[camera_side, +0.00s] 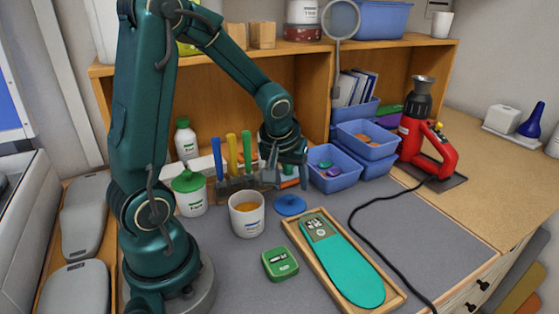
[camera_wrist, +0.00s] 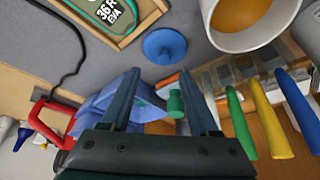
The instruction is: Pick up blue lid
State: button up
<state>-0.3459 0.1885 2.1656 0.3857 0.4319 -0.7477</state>
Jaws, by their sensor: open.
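The blue lid (camera_side: 290,205) is a round disc with a small knob, lying on the grey work mat between the white pot and the wooden tray. In the wrist view the blue lid (camera_wrist: 165,47) lies beyond my fingertips, with nothing touching it. My gripper (camera_side: 290,182) points down above and behind the lid in the side view. In the wrist view my gripper (camera_wrist: 165,90) has its two fingers spread apart, with nothing held between them.
An open white pot (camera_side: 247,214) of orange contents stands left of the lid. The wooden tray (camera_side: 300,240) with a teal insole lies to the right. Upright tools (camera_side: 231,155) with coloured handles and blue bins (camera_side: 335,177) stand close to my gripper. A green box (camera_side: 280,263) lies in front.

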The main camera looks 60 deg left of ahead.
aim_at(290, 196)
jog(key=shift+s+a+f+g, duration=0.15)
jog(key=shift+a+f+g, duration=0.15)
jog(key=shift+f, duration=0.3)
jog(key=shift+x, duration=2.2)
grip_shut()
